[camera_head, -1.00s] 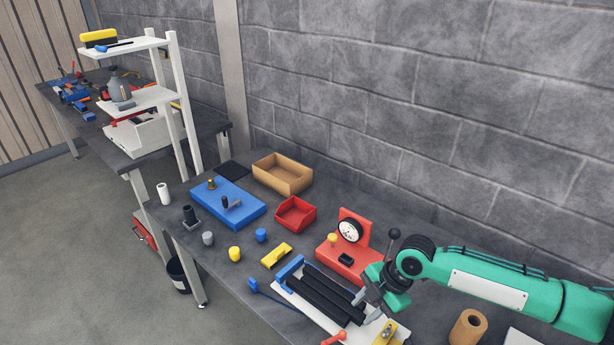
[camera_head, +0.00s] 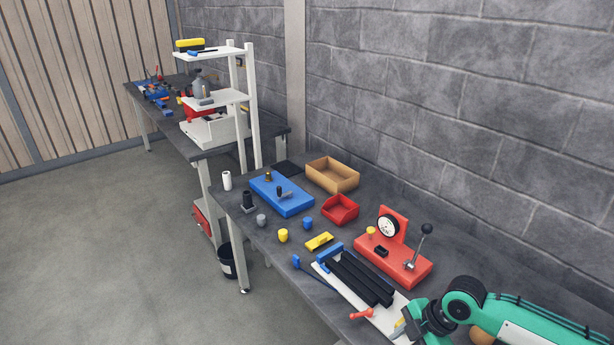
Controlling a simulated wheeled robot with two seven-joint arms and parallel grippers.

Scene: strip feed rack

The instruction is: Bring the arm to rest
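My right arm, green, comes in from the lower right corner. Its gripper (camera_head: 408,326) is at the near right end of the white strip feed rack (camera_head: 349,293). Its fingers are small and partly hidden, so I cannot tell whether they are open or shut. The rack carries several black strips (camera_head: 357,278) and has a blue end block (camera_head: 328,256) at its far left. My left arm and gripper do not show.
A red fixture (camera_head: 393,262) with a dial and a black-knobbed lever stands behind the rack. A red bin (camera_head: 340,210), a cardboard box (camera_head: 332,175) and a blue block (camera_head: 283,194) lie farther left. A white shelf (camera_head: 254,110) stands beyond. Open floor lies left.

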